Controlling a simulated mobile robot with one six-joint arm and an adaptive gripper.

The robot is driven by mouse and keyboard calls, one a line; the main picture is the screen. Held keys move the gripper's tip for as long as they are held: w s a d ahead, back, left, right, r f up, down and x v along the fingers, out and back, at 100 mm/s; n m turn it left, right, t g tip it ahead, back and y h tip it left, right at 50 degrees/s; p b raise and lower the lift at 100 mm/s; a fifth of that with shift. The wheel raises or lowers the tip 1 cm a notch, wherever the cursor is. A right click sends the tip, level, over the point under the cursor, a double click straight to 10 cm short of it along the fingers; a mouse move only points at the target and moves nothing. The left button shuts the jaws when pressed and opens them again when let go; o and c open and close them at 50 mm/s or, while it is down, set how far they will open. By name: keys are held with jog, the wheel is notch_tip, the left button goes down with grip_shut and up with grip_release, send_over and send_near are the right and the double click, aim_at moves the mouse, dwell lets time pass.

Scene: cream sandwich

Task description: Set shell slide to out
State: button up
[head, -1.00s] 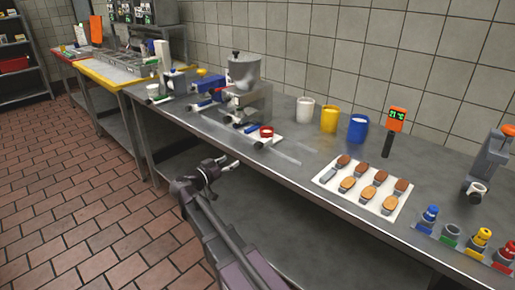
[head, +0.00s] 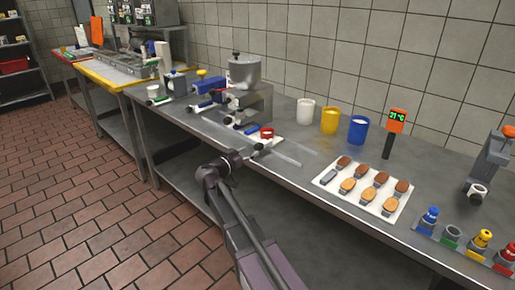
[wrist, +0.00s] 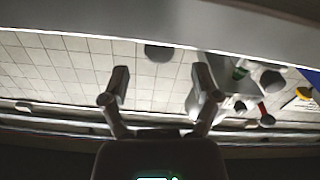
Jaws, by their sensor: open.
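A metal dispensing machine (head: 243,72) with a hopper stands on the counter. A red ring-shaped part (head: 267,132) sits on a white plate in front of the machine. My gripper (head: 270,145) is at the counter's front edge, just below the red part, and looks apart from the slides. In the wrist view my gripper (wrist: 160,82) is open, with nothing between its fingers.
White (head: 306,111), yellow (head: 330,120) and blue (head: 357,130) tubs stand right of the machine. A white tray (head: 327,188) holds several shells or cakes. An orange-topped display (head: 396,121) stands behind it. Clear rails (head: 285,154) lie near the front edge. Open floor is at left.

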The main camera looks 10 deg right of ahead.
aim_at(256, 148)
jog(key=shift+x, duration=2.35)
jog(key=shift+s, duration=0.1)
grip_shut()
